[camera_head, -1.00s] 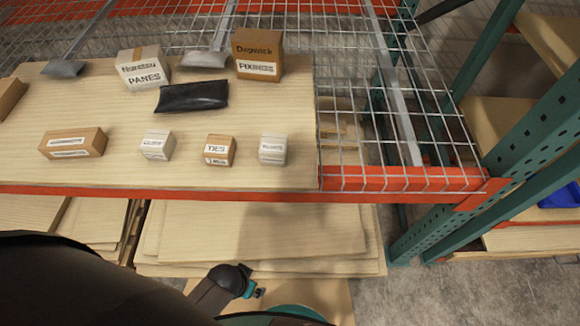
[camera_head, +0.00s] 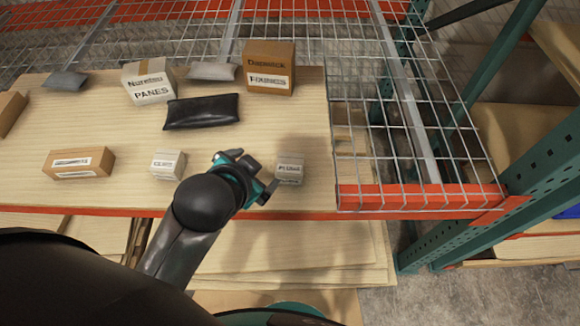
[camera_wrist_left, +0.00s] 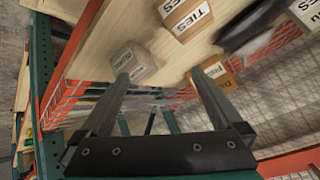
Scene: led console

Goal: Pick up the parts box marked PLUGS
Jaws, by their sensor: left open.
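The small pale box marked PLUGS (camera_head: 289,170) stands on the wooden shelf board near its front edge, right of my left gripper (camera_head: 262,183). Its label is small but looks like PLUGS. In the left wrist view the box (camera_wrist_left: 133,63) shows by the tip of the left-hand finger, not between the fingers. My left gripper, also in the left wrist view (camera_wrist_left: 160,75), is open and empty. I cannot tell whether a finger touches the box. My right gripper is not in view.
A pale box (camera_head: 168,164) and a brown box (camera_head: 79,162) stand farther left. Behind are a black pouch (camera_head: 202,111), the PANES box (camera_head: 149,83) and the FIXINGS box (camera_head: 269,69). Wire mesh lies right.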

